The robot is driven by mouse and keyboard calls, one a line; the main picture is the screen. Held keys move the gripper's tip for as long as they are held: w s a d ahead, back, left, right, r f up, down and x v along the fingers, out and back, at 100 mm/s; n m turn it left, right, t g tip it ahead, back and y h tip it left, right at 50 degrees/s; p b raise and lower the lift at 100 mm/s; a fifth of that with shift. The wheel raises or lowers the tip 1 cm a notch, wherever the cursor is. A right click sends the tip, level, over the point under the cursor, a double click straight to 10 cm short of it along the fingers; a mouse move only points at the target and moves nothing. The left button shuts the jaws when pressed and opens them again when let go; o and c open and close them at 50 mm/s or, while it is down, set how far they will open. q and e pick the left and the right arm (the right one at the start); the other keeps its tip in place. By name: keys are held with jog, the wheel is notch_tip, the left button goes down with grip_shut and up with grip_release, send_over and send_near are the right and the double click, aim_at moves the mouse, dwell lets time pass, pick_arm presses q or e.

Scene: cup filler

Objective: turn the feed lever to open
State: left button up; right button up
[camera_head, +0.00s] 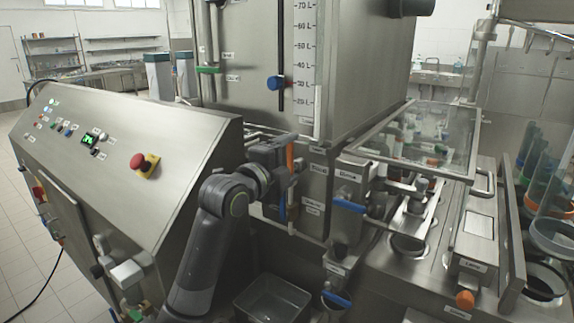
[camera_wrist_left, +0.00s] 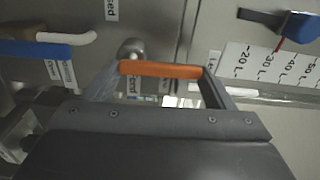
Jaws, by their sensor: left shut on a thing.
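The feed lever, with an orange handle (camera_head: 290,157), stands about upright on the front of the steel tank housing, below the litre scale. In the left wrist view the orange handle (camera_wrist_left: 160,70) lies across the picture between my fingers, with its round metal pivot (camera_wrist_left: 131,48) near its left end. My left gripper (camera_head: 291,163) reaches in from the left and is shut on this handle. The gripper body hides part of the lever and the panel behind it. My right gripper is not in view.
A blue-handled valve (camera_head: 349,206) sits to the right of my gripper. A sloped control panel with a red emergency button (camera_head: 138,161) is at left. A metal tray (camera_head: 272,299) stands below. A clear guard (camera_head: 432,138) is at right.

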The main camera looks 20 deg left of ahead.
pick_arm(q)
jog(key=shift+f+m, duration=0.15)
jog(key=shift+m, duration=0.15)
jog(key=o, duration=1.4)
jog(key=b+v, duration=0.2)
jog(key=v, duration=1.5)
jog(key=shift+s, duration=0.2)
